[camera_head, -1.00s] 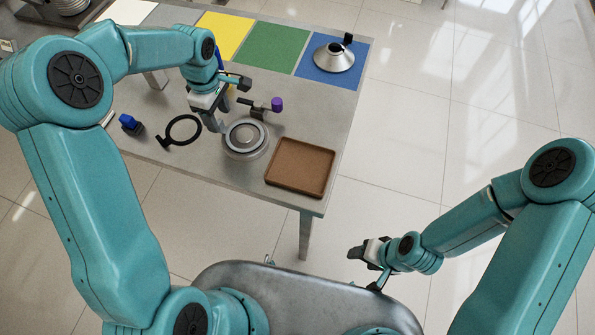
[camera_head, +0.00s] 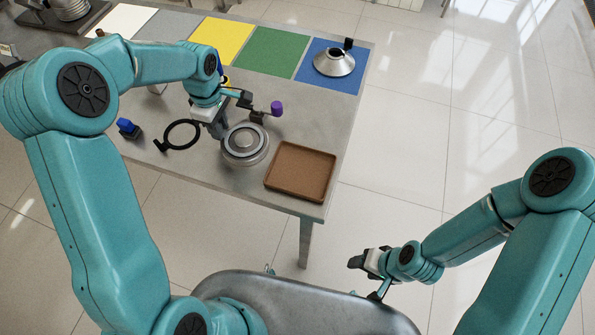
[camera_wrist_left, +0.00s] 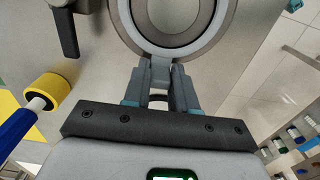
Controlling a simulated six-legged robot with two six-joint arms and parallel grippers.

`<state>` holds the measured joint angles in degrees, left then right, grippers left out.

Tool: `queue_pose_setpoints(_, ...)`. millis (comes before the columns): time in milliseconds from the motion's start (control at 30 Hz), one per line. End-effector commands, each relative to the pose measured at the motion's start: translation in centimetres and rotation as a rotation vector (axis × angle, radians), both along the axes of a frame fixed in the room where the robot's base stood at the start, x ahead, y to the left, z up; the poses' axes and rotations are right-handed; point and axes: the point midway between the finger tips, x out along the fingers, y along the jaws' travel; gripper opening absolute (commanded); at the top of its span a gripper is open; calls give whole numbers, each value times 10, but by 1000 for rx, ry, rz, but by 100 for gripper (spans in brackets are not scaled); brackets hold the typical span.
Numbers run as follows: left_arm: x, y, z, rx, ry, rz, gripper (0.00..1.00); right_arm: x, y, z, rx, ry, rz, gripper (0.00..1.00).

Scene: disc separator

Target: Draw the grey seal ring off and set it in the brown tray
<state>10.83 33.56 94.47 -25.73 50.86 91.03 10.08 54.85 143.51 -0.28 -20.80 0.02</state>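The grey seal ring (camera_head: 245,138) sits around the round metal disc assembly near the table's front; it also shows at the top of the left wrist view (camera_wrist_left: 204,45). A short tab on the ring points toward my left gripper (camera_head: 221,130). In the left wrist view the fingers (camera_wrist_left: 160,76) lie close on both sides of this tab, apparently shut on it. Whether the ring has lifted is not clear. The brown tray (camera_head: 272,183) lies empty to the right of the assembly. My right gripper (camera_head: 360,260) hangs off the table, with its finger gap unclear.
A black ring with a handle (camera_head: 167,142) and a blue-topped item (camera_head: 128,127) lie left. A purple-knobbed tool (camera_head: 276,108) stands behind the assembly. Coloured mats line the back, with a metal cone (camera_head: 334,62) on the blue one. A yellow-ended tool (camera_wrist_left: 48,90) is near my left gripper.

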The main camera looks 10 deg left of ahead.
Motion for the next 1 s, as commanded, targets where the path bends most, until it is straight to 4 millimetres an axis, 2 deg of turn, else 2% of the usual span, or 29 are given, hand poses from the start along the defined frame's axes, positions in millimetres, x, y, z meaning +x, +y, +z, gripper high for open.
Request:
queue_pose_setpoints(267, -1, -2, 0, -3, 4, -6, 0, 0, 0, 0, 0, 0, 0, 56)
queue_pose_setpoints(667, -1, -2, 12, -3, 3, -5, 0, 0, 0, 7, 0, 0, 0, 56)
queue_pose_setpoints(1000, 0, -1, 48, -1, 1, -3, 0, 0, 0, 28, 0, 0, 0, 56)
